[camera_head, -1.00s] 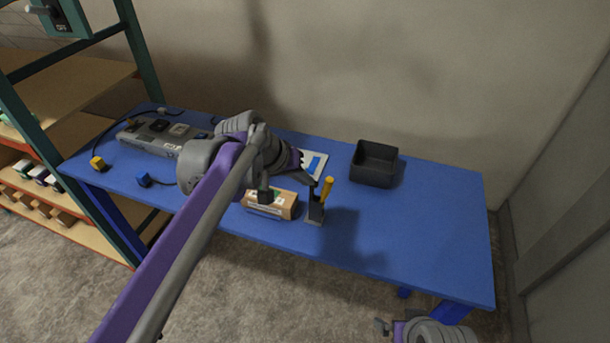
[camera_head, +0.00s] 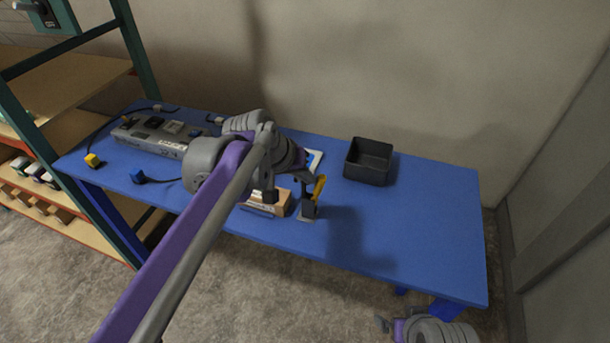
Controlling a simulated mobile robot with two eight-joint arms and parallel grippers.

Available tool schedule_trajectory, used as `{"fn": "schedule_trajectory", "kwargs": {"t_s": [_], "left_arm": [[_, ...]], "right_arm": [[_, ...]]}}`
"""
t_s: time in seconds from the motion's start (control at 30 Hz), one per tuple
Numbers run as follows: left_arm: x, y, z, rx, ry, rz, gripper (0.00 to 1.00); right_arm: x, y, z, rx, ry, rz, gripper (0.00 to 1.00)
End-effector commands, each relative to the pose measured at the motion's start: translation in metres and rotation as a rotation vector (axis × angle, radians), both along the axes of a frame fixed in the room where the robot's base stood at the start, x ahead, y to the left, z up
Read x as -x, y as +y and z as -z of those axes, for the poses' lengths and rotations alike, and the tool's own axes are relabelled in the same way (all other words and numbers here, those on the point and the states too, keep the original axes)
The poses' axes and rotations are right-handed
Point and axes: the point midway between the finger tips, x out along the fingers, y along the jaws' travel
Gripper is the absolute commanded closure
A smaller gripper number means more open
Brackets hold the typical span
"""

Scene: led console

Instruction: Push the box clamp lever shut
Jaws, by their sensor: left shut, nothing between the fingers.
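A cardboard box (camera_head: 284,203) lies near the front edge of the blue table, partly hidden by my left arm. A dark clamp (camera_head: 308,210) stands at its right end. The clamp's yellow lever (camera_head: 320,187) stands up, slightly tilted. My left gripper (camera_head: 314,179) is shut and empty, with its dark tips at the upper part of the lever. Whether they touch it cannot be told. My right gripper (camera_head: 384,325) is low at the bottom edge, away from the clamp; its jaws are too small to read.
A black open bin (camera_head: 369,161) stands at the back right of the blue table (camera_head: 420,220). A grey console (camera_head: 155,137) with cables and a yellow plug (camera_head: 92,160) and blue plug (camera_head: 138,176) are at the left. The table's right side is clear.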

Motion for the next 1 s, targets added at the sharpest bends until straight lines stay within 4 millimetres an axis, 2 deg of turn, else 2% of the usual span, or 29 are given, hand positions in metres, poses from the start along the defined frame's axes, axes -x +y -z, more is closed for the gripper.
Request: {"fn": "schedule_trajectory", "kwargs": {"t_s": [0.47, 0.73, 1.0], "left_arm": [[0.004, -0.014, -0.002, -0.115, -0.032, 0.005, 1.0], [0.01, -0.038, 0.001, -0.325, -0.091, 0.009, 1.0], [0.016, -0.062, 0.012, -0.571, -0.157, 0.007, 1.0]], "right_arm": [[-0.002, 0.0, -0.007, 0.0, -0.004, 0.0, 0.0], [-0.004, 0.0, -0.014, 0.0, -0.008, 0.0, 0.0], [-0.004, 0.0, -0.014, 0.0, -0.008, 0.0, 0.0]]}}
